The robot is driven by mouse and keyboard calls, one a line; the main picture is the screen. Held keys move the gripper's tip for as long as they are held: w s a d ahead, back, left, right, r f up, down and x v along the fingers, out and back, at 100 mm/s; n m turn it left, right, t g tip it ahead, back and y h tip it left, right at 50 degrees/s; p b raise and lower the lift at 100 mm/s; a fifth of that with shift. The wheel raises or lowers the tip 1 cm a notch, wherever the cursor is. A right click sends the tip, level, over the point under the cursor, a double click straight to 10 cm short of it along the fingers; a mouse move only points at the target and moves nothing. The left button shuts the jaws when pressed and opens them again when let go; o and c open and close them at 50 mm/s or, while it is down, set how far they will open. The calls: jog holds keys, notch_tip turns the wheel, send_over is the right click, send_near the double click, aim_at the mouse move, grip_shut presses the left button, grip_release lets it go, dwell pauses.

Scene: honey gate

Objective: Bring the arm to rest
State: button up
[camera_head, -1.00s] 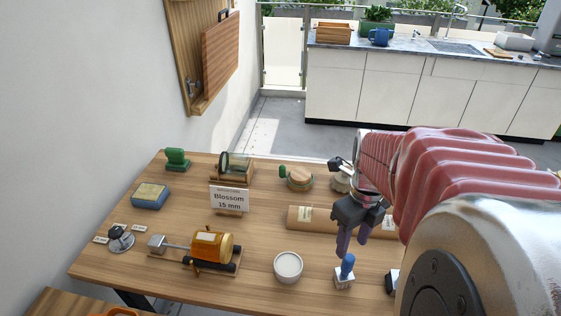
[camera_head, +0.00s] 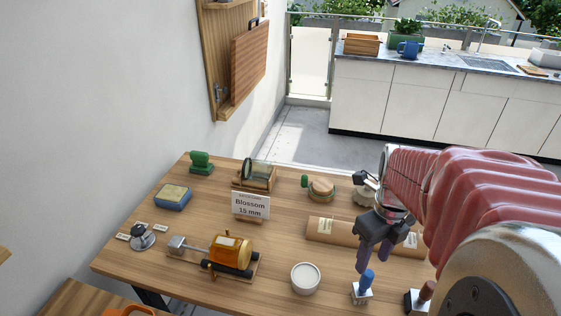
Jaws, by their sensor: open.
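My gripper (camera_head: 373,258) hangs at the end of my arm over the right part of the wooden table (camera_head: 290,238). Its two dark fingers point down and are open, with nothing seen between them. Just below the fingertips stands a small white block with a blue knob (camera_head: 365,283); I cannot tell whether the fingers touch it. Behind the gripper lies a brown roll (camera_head: 330,230) with pale labels, partly hidden by it.
A white bowl (camera_head: 305,278), an amber jar on a cradle (camera_head: 231,252), a "Blossom 15 mm" sign (camera_head: 251,205) and a red-brown-knobbed block (camera_head: 423,297) stand on the table. A wall board (camera_head: 248,60) is at left, a counter (camera_head: 430,100) behind.

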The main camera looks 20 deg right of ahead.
jog(key=n, duration=0.6)
jog(key=shift+f, duration=0.15)
jog(key=n, duration=0.4)
jog(key=shift+a, duration=0.15)
jog(key=w+a+r+n+t, duration=0.1)
jog(key=a+r+n+t, duration=0.1)
jog(key=a+r+n, duration=0.3)
jog(key=w+a+r+n+t, duration=0.1)
jog(key=a+r+n+t, duration=0.2)
jog(key=a+n, duration=1.1)
jog(key=r+n, duration=0.2)
jog(key=n, duration=0.4)
jog(key=shift+t, duration=0.3)
jog(key=shift+c, duration=0.6)
